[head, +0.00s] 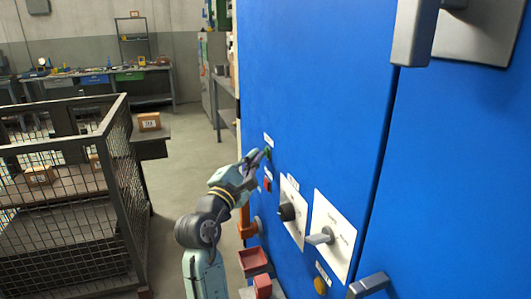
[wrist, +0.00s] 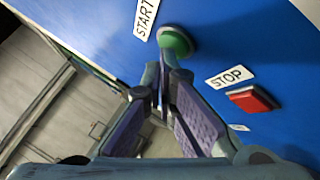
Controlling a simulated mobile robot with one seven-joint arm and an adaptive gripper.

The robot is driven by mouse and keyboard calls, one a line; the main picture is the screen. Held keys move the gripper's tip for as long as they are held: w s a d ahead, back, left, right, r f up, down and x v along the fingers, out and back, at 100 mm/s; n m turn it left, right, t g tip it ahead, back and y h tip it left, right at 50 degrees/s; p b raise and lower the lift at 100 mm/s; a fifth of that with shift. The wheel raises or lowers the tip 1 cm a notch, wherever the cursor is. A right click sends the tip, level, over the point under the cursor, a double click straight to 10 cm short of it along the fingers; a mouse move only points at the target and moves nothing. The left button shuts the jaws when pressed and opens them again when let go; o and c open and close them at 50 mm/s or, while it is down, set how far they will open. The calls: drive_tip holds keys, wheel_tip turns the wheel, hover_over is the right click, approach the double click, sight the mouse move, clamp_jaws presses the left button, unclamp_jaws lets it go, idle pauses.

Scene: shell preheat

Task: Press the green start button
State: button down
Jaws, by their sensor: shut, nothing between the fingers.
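The green start button (wrist: 175,41) is a round knob on the blue panel, beside a white START label (wrist: 146,18) in the wrist view. My gripper (wrist: 167,72) is shut and empty, and its fingertips are right at the lower edge of the button. I cannot tell whether they touch it or press it in. In the head view my gripper (head: 262,156) reaches the blue panel from the left, and the green button (head: 268,153) is partly hidden by the fingertips.
A red button (wrist: 253,98) with a STOP label (wrist: 230,76) sits close by. Below it are a black knob (head: 287,212), a grey lever (head: 320,237) and a yellow button (head: 320,285). A wire-mesh cart (head: 122,160) stands left of my arm.

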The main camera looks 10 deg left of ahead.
drive_tip(key=shift+w+d, duration=0.2)
drive_tip(key=shift+d, duration=0.05)
idle(0.4)
drive_tip(key=shift+s+a, duration=0.1)
drive_tip(key=shift+s+a+p, duration=0.3)
drive_tip(key=shift+s+a, duration=0.1)
drive_tip(key=shift+a, duration=0.2)
drive_tip(key=shift+s+a, duration=0.7)
drive_tip(key=shift+a, duration=0.35)
drive_tip(key=shift+s+a, duration=0.7)
drive_tip(key=shift+a, duration=0.35)
